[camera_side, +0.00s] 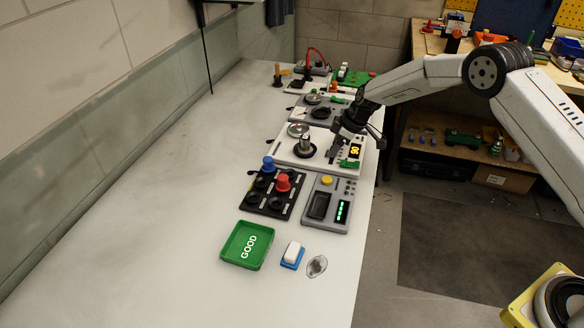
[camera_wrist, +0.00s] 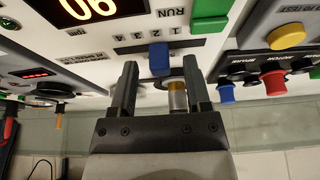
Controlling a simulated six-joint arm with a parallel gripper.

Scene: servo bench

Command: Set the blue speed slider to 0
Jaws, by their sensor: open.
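The blue speed slider knob (camera_wrist: 159,58) shows in the wrist view on a white panel, along a dark slot beside a row of small numerals. I cannot tell exactly which mark it stands at. My gripper (camera_wrist: 160,66) is open, with one finger on each side of the knob in the picture; no contact is clear. In the side view my gripper (camera_side: 335,152) is low over the white panel (camera_side: 284,158), and the slider is hidden there. A yellow lit display (camera_side: 354,150) on the panel seems to read 90.
A green button (camera_side: 349,163) is beside the display. A metal and amber post (camera_wrist: 178,98) stands close behind the knob. A black panel with red (camera_side: 283,182) and blue knobs and a grey box (camera_side: 329,204) are nearby. The bench's left side is clear.

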